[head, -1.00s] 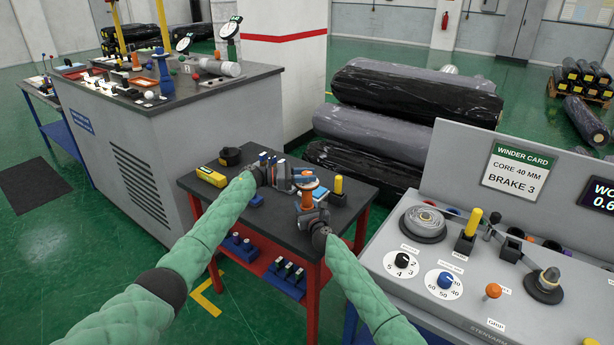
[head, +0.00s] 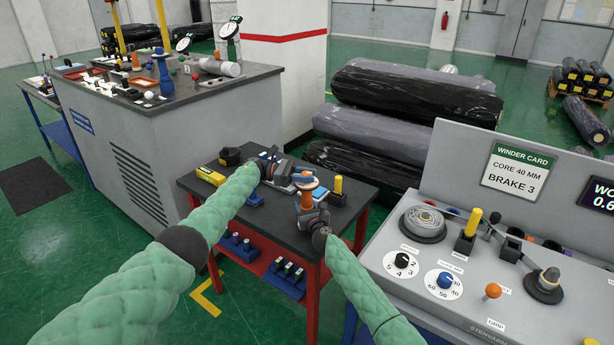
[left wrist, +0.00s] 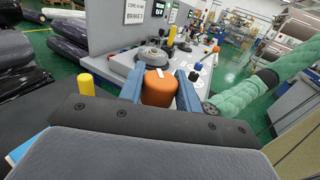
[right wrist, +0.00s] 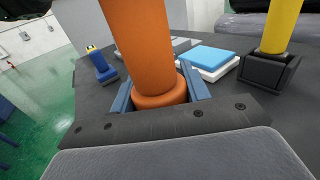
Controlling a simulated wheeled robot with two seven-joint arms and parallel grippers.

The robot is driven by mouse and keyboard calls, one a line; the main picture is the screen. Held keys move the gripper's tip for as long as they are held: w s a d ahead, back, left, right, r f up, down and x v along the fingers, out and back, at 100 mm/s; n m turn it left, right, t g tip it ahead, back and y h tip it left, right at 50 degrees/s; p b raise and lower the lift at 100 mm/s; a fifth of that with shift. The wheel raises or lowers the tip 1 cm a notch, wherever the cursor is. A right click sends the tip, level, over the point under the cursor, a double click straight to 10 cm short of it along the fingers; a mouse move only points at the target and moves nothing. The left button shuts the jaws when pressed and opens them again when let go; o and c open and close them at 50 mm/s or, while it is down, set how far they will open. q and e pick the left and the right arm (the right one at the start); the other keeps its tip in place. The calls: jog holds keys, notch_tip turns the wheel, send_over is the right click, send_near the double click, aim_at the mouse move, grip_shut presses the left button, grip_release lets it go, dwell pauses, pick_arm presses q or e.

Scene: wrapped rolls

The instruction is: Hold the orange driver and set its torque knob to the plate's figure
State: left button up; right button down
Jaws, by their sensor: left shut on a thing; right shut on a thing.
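The orange driver (head: 306,197) stands upright over the dark table. My right gripper (head: 309,209) is shut on its lower body; the right wrist view shows the orange body (right wrist: 141,45) between the blue fingers. My left gripper (head: 301,178) is at the driver's top. In the left wrist view its blue fingers (left wrist: 160,80) are on either side of the orange torque knob (left wrist: 158,92), which bears a white mark. Scale figures on the driver are not readable. A winder card (head: 515,170) on the console reads "CORE 40 MM" and "BRAKE 3"; no torque figure is readable.
A yellow handle (head: 338,187) stands in a dark holder right of the driver. A blue and white block (right wrist: 210,60) lies close behind it. A yellow tool (head: 211,176) and a black item (head: 230,156) are at the table's left. The console (head: 450,315) is at right.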

pick_arm(q)
jog(key=shift+s+f, duration=0.1)
jog(key=shift+f, duration=0.1)
jog(key=o, duration=1)
jog(key=shift+r, duration=0.1)
jog(key=shift+c, duration=0.2)
jog(key=shift+a, duration=0.1)
jog(key=w+a, duration=0.1)
jog(key=a, duration=0.6)
jog(key=shift+w+a, duration=0.15)
jog(key=shift+w, duration=0.05)
